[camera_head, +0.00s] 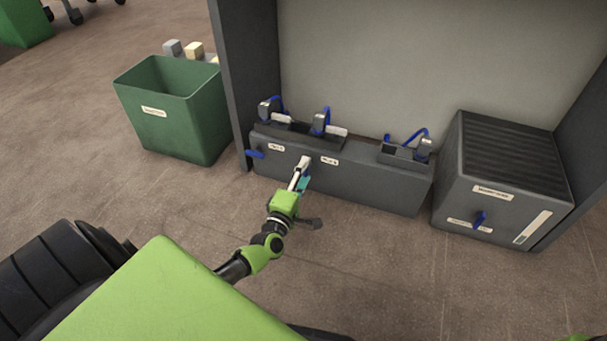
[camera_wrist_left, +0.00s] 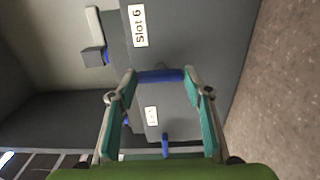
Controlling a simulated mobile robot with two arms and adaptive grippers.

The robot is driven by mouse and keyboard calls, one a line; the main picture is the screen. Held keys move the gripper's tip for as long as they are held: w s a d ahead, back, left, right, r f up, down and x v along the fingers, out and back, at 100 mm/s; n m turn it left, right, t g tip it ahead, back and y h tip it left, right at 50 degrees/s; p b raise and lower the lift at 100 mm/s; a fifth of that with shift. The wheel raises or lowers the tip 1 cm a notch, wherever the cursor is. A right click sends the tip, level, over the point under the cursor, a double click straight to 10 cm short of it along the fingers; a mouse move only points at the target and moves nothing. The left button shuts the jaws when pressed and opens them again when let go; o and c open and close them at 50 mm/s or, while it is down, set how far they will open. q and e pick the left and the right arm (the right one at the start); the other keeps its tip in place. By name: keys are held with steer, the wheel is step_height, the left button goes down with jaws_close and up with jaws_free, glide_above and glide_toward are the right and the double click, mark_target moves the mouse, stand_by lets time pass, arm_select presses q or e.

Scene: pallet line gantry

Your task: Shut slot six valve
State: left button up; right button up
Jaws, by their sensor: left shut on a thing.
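The slot six valve is a blue handle (camera_wrist_left: 160,76) just below the "Slot 6" label (camera_wrist_left: 139,26) in the left wrist view. It spans the gap between my left fingertips, crosswise to the label's lettering. My left gripper (camera_wrist_left: 160,83) is shut on it. In the head view my left gripper (camera_head: 303,168) reaches the front face of the long grey manifold box (camera_head: 365,186). It hides the slot six handle there. The slot six label (camera_head: 329,160) shows just to its right. My right gripper is not in view.
Another blue handle (camera_head: 255,154) is on the manifold's left end. A ribbed grey unit (camera_head: 510,185) with its own blue handle (camera_head: 480,218) stands at right. A green bin (camera_head: 175,115) stands at left. Devices with blue hoses sit on top of the manifold. Floor in front is clear.

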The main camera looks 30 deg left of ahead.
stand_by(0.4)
arm_select(q)
steer(key=o, duration=1.1)
steer(key=v, duration=1.2)
